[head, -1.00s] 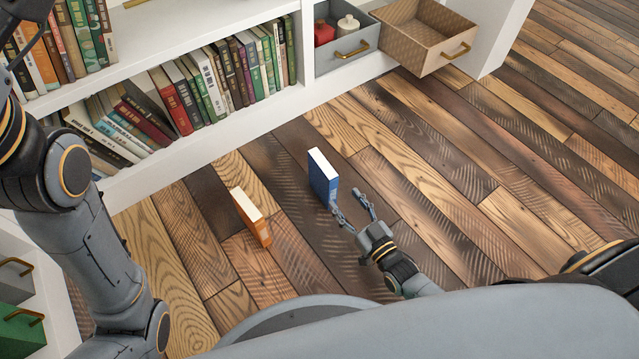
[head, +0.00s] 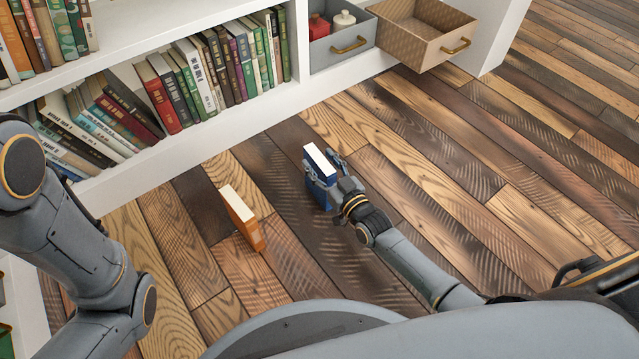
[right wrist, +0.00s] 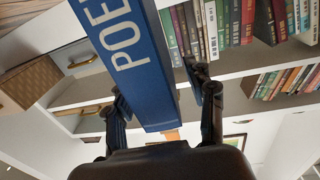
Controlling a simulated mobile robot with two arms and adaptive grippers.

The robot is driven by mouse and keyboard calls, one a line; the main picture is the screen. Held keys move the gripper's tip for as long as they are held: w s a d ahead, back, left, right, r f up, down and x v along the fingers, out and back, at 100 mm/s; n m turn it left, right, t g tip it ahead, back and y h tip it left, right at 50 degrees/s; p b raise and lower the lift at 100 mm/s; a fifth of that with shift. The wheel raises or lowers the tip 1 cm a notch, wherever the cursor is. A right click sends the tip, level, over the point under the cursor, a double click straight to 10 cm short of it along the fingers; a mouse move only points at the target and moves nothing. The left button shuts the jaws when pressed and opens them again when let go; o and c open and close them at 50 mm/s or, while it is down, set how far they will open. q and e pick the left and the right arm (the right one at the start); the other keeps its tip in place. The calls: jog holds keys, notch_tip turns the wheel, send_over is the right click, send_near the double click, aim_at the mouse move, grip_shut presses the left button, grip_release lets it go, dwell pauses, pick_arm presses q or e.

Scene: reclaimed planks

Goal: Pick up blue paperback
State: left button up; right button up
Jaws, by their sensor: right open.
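The blue paperback (head: 319,161) stands upright on the plank floor, its white page edges facing up. My right gripper (head: 323,170) is at the book, with its fingers open on either side of it. In the right wrist view, the blue spine with white letters "POE" (right wrist: 145,65) lies between the two open fingers (right wrist: 162,97). A gap shows between the book and at least the right-hand finger there. My left arm shows at the left of the head view, but its gripper is out of frame.
An orange book (head: 241,216) stands upright on the floor to the left of the blue one. A white bookshelf (head: 215,130) full of books runs behind. A grey drawer (head: 342,46) and a tan drawer (head: 425,45) stick out. Floor at right is clear.

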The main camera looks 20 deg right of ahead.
jog(key=shift+w+a, duration=0.1)
jog(key=shift+w, duration=0.3)
grip_shut()
jog(key=shift+r, duration=0.15)
